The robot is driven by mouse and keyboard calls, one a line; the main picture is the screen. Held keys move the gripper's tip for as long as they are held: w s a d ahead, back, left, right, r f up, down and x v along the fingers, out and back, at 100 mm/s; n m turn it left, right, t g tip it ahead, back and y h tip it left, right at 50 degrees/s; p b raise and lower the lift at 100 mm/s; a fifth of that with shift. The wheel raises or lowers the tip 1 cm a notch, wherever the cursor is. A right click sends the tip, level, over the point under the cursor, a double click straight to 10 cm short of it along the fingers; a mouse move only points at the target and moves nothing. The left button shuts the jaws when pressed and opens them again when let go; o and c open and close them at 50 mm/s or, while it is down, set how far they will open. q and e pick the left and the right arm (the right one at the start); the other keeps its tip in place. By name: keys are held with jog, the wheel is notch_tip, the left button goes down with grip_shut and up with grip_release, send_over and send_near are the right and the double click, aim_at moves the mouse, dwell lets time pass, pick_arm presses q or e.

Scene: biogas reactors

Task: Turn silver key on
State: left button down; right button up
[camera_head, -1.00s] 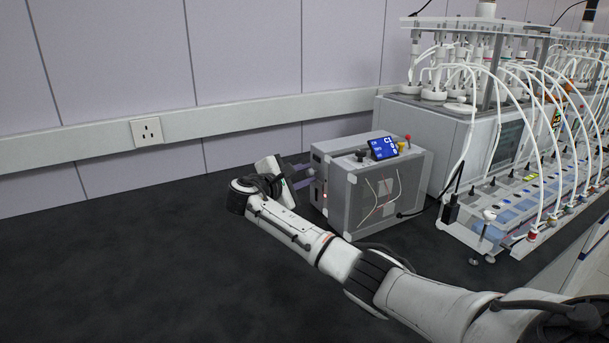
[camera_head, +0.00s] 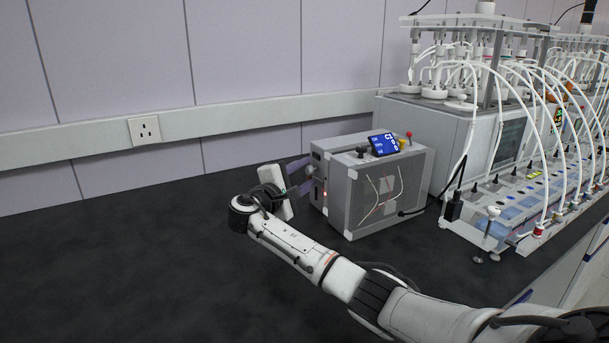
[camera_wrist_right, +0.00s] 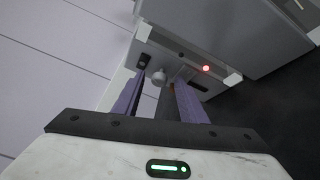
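The grey control box (camera_head: 360,210) stands on the dark bench, with a small blue display on top. The silver key (camera_wrist_right: 159,77) is a small round silver knob on the box's side face, seen in the right wrist view. In the head view the key is hidden. My right gripper (camera_head: 300,173) is at the box's left side, its purple fingers pointing at that face. In the right wrist view my right gripper (camera_wrist_right: 160,86) is open, with the key showing between the fingertips. I cannot tell whether either finger touches it. My left gripper is not in view.
A black switch (camera_wrist_right: 143,61) and a lit red lamp (camera_wrist_right: 206,68) flank the key on the same face. The reactor rig (camera_head: 500,110) with white tubes stands to the right. A wall socket (camera_head: 145,130) is at the back left. The bench's left side is clear.

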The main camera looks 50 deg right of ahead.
jog(key=shift+a, duration=0.1)
jog(key=v, duration=1)
